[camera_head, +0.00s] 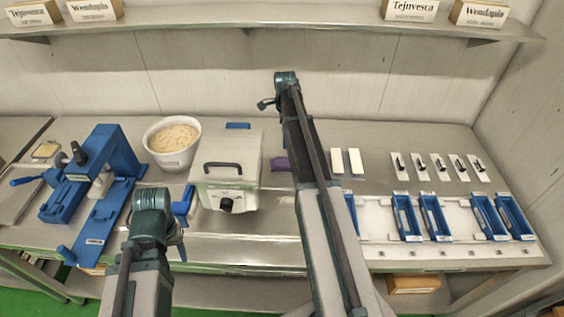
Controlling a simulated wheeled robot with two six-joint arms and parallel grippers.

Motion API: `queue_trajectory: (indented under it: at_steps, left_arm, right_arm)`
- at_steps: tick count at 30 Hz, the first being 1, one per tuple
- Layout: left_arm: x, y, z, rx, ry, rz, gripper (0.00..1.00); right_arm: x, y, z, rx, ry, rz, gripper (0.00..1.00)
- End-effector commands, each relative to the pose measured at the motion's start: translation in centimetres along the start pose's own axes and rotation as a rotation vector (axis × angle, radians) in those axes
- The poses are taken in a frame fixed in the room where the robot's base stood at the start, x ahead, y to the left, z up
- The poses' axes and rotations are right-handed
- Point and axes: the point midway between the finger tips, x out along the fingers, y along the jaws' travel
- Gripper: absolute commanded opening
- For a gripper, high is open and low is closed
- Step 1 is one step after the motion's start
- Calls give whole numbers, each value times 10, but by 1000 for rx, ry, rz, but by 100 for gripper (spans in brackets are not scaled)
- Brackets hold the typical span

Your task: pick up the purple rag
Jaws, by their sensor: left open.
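The purple rag (281,163) lies on the metal worktop just right of the white kettle box. Its right part is hidden behind my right arm. My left gripper (178,243) is open at the lower left, in front of the bowl and the kettle box, well to the left of and nearer than the rag. My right arm crosses the middle of the view. My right gripper (266,103) is at its far end, above and beyond the rag; whether its jaws are open is too small to tell.
The kettle box (247,176) with a black handle stands left of the rag. A white bowl (172,165) of pale food and a blue press (110,145) are further left. Blue trays (433,217) lie at right. A shelf (250,42) with name boxes runs above.

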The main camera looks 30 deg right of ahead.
Motion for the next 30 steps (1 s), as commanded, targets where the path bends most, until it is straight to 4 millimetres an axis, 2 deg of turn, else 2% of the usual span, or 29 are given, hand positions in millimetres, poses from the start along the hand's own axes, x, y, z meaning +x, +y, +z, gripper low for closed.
queue_trajectory:
  at_steps: [5, 21, 30]
  left_arm:
    - [12, 1, 0, 1, 0, 0, 50]
    - [83, 8, -5, 2, 0, -1, 50]
    - [86, 8, -5, 1, 0, -1, 50]
  right_arm:
    - [12, 0, 0, -1, 0, 0, 100]
    - [83, 0, 0, -2, 0, 0, 100]
    - [87, 0, 0, -2, 0, 0, 100]
